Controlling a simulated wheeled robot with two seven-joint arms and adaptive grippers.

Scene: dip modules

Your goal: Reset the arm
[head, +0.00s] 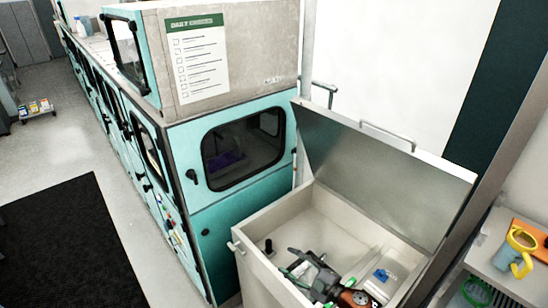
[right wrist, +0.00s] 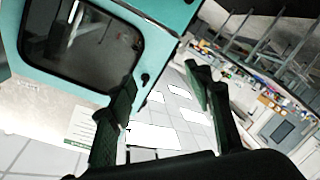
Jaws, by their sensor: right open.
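My right gripper (head: 308,268) is over the open grey bin (head: 270,218) in the head view, near the bottom edge of the picture. The right wrist view shows its two dark green fingers (right wrist: 162,82) spread apart with nothing between them. The wrist camera looks out over the room at a steep tilt, not down into the bin. My left gripper is not in view. My right arm and gripper hide part of the bin floor.
The bin's metal lid (head: 385,150) stands raised behind it. A teal machine (head: 215,220) with a dark window is close on the left. Small items, one blue and white (head: 381,275), lie in the bin.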

